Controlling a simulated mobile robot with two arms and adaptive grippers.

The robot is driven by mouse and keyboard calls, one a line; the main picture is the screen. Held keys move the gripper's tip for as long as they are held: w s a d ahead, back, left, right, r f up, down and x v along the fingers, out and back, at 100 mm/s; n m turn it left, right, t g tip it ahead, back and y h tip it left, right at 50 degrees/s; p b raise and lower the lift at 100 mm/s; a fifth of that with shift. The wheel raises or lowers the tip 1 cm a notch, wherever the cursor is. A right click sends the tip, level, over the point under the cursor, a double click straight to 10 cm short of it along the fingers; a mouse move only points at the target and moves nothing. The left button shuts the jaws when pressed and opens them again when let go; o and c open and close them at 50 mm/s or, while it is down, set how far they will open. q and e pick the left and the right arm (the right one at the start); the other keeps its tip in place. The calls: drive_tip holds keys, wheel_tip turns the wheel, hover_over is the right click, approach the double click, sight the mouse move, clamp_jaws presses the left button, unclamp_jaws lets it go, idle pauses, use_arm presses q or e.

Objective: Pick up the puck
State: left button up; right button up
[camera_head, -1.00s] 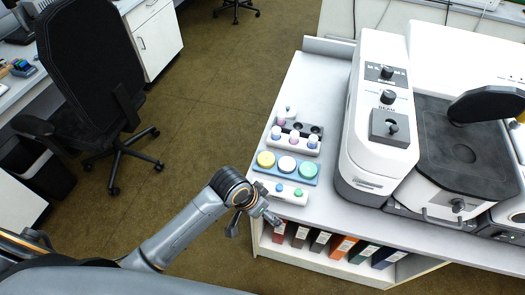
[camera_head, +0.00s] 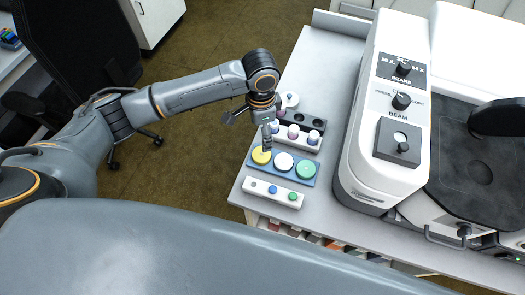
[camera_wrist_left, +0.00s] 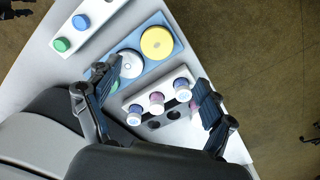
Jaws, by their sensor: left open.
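Three round pucks sit in a row on a blue tray (camera_head: 270,172) on the bench: a yellow puck (camera_head: 261,157), a white puck (camera_head: 284,162) and a green puck (camera_head: 309,171). My left gripper (camera_head: 248,133) is open and empty above the bench edge, near the yellow puck, with one finger overlapping its far edge in the head view. In the left wrist view the yellow puck (camera_wrist_left: 157,42) lies beyond the fingers and the white puck (camera_wrist_left: 131,65) beside the left finger. That finger hides most of the green puck (camera_wrist_left: 98,76). My right gripper is not in view.
A vial rack (camera_head: 311,152) with several capped vials stands behind the tray. A white block with coloured caps (camera_head: 262,200) lies in front of it. The large white microscope (camera_head: 385,150) stands to the right. An office chair (camera_head: 75,45) is at the left.

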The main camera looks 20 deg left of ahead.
use_arm(q)
hover_over(262, 154)
drive_tip(key=f, duration=0.4)
drive_tip(key=shift+w+a+f, duration=0.2)
drive_tip(key=shift+w+f, duration=0.1)
drive_tip(key=shift+f, duration=0.4)
drive_tip(key=shift+s+f+p, duration=0.15)
drive_tip(key=shift+f+p, duration=0.25)
drive_tip(key=shift+f, duration=0.15)
drive_tip(key=f, duration=0.3)
drive_tip(key=shift+s+d+f+p, duration=0.2)
drive_tip(key=shift+f+p, duration=0.1)
drive_tip(key=shift+p, duration=0.1)
drive_tip(key=shift+f, duration=0.35)
drive_tip(key=shift+c, duration=0.4)
drive_tip(key=c, duration=1.4)
drive_tip(key=shift+c, duration=0.8)
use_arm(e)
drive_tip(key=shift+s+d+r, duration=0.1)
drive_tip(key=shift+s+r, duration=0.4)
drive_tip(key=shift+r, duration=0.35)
use_arm(q)
drive_tip(key=shift+r, duration=0.15)
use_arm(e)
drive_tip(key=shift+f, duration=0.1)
